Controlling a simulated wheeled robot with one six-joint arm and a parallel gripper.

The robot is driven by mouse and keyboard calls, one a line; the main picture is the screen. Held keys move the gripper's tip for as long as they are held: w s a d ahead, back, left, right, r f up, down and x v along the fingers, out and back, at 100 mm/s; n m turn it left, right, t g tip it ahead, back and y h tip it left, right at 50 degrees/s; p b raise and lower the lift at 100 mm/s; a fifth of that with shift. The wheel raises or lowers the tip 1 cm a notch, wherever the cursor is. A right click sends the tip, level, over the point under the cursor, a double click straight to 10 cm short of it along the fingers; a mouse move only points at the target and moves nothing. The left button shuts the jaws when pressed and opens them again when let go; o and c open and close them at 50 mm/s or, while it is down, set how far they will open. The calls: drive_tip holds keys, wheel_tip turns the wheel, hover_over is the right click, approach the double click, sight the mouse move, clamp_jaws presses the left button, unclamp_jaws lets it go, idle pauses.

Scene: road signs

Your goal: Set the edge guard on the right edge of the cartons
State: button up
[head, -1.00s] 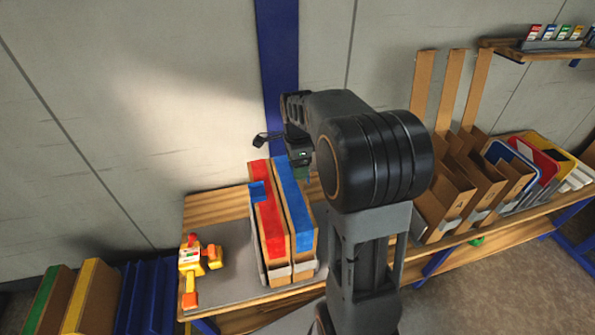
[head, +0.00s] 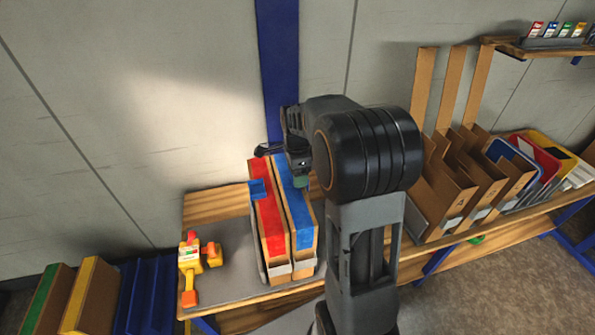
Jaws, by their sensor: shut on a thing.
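Two upright cartons stand side by side on the bench, a red-taped carton (head: 268,222) on the left and a blue-taped carton (head: 297,210) on the right. A small blue guard piece (head: 258,190) sits on the left top edge of the red-taped carton. My gripper (head: 299,174) is at the far end of the blue-taped carton's top, by its right edge. It is shut on a small dark green piece (head: 300,182), seemingly the edge guard. Its fingers are mostly hidden, and I cannot tell whether the piece touches the carton.
A yellow and orange tape dispenser (head: 190,262) lies left of the cartons on the grey mat (head: 228,268). A blue post (head: 277,60) rises behind. Open cardboard bins (head: 440,200) stand to the right. The mat between dispenser and cartons is mostly clear.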

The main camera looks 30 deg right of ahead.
drive_tip(key=o, duration=0.9)
wheel_tip(320, 180, up, 12)
drive_tip(key=p, duration=0.1)
drive_tip(key=shift+s+a+f+n+t, duration=0.75)
drive_tip(key=shift+s+a+n, duration=0.8)
drive_tip(key=shift+s+n, duration=1.5)
drive_tip(key=shift+s+a+f+n+t, duration=0.75)
drive_tip(key=shift+s+a+n, duration=1.2)
drive_tip(key=shift+n, duration=1.8)
drive_tip(key=shift+s+a+f+n+t, duration=0.5)
drive_tip(key=shift+s+a+f+n, duration=0.55)
drive_tip(key=shift+s+n, duration=2.2)
drive_tip(key=shift+w+a+r, duration=0.1)
drive_tip(key=shift+w+r, duration=0.05)
drive_tip(key=shift+w, duration=0.05)
